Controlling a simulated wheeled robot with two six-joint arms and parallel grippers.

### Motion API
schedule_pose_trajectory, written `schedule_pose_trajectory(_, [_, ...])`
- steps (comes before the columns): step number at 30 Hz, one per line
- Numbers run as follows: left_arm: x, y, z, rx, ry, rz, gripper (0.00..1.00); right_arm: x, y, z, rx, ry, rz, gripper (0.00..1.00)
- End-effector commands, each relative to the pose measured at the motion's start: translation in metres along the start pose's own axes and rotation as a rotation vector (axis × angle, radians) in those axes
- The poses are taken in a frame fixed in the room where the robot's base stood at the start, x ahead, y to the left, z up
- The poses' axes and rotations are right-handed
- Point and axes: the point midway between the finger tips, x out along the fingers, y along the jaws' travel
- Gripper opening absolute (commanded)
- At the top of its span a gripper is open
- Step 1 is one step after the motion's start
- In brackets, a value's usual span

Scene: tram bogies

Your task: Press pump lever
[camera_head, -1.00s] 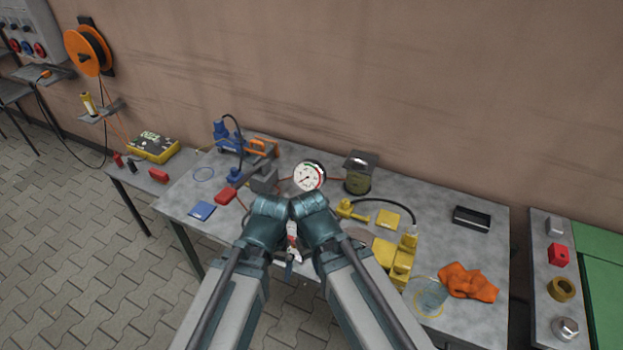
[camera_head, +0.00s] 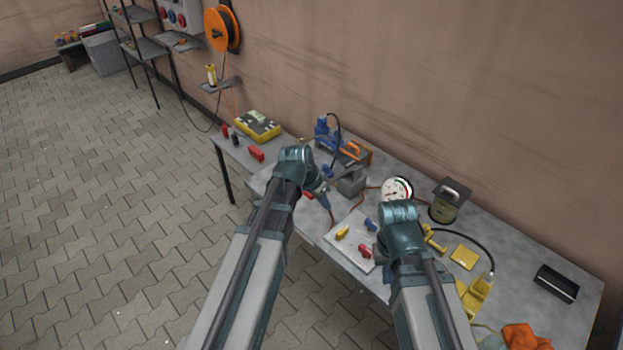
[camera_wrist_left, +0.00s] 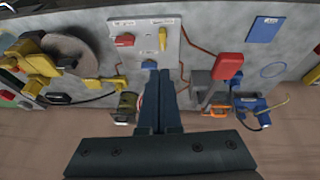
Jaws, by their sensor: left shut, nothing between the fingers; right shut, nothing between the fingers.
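A red grip (camera_wrist_left: 228,66) rises beside a grey block (camera_head: 350,183) in the left wrist view and looks like a lever handle. In the head view the red grip (camera_head: 308,196) is mostly hidden behind my left gripper. My left gripper (camera_wrist_left: 158,75) is shut and empty; in the wrist view its fingertips lie left of the grip, apart from it. A blue pump (camera_head: 324,135) with a dark hose stands behind. A yellow hose-fed unit (camera_head: 475,297) is at the right. My right gripper (camera_head: 383,268) is shut, largely hidden by its wrist, near the table's front edge.
A pale plate (camera_head: 345,252) with red, yellow and blue levers lies between my arms. A round gauge (camera_head: 397,190), a dark green can (camera_head: 448,205) and a black tray (camera_head: 556,284) stand on the table. A yellow case (camera_head: 258,126) is on the left side table.

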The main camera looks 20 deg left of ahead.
Motion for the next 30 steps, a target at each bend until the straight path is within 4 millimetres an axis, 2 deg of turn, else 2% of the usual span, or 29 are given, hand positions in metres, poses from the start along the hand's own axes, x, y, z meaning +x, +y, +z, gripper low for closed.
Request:
schedule_pose_trajectory(1, [-0.011, -0.026, -0.013, 0.002, 0.047, -0.006, 0.0, -0.009, 0.001, 0.001, 0.0, 0.0, 0.0, 0.0])
schedule_pose_trajectory(6, [-0.034, -0.085, -0.032, 0.036, 0.18, -0.039, 0.0, -0.018, 0.002, 0.001, -0.001, 0.0, 0.0, 0.0])
schedule_pose_trajectory(9, [-0.044, -0.107, -0.037, 0.05, 0.228, -0.058, 0.0, -0.021, 0.002, 0.001, -0.001, 0.0, 0.0, 0.0])
schedule_pose_trajectory(12, [-0.05, -0.12, -0.04, 0.058, 0.256, -0.073, 0.0, -0.022, 0.002, 0.001, -0.001, 0.0, 0.0, 0.0])
schedule_pose_trajectory(25, [-0.051, -0.125, -0.04, 0.063, 0.268, -0.079, 0.0, -0.022, 0.002, 0.001, -0.001, 0.0, 0.0, 0.0])
schedule_pose_trajectory(30, [-0.046, -0.125, -0.041, 0.063, 0.267, -0.078, 0.0, -0.017, 0.002, 0.001, -0.001, 0.0, 0.0, 0.0])
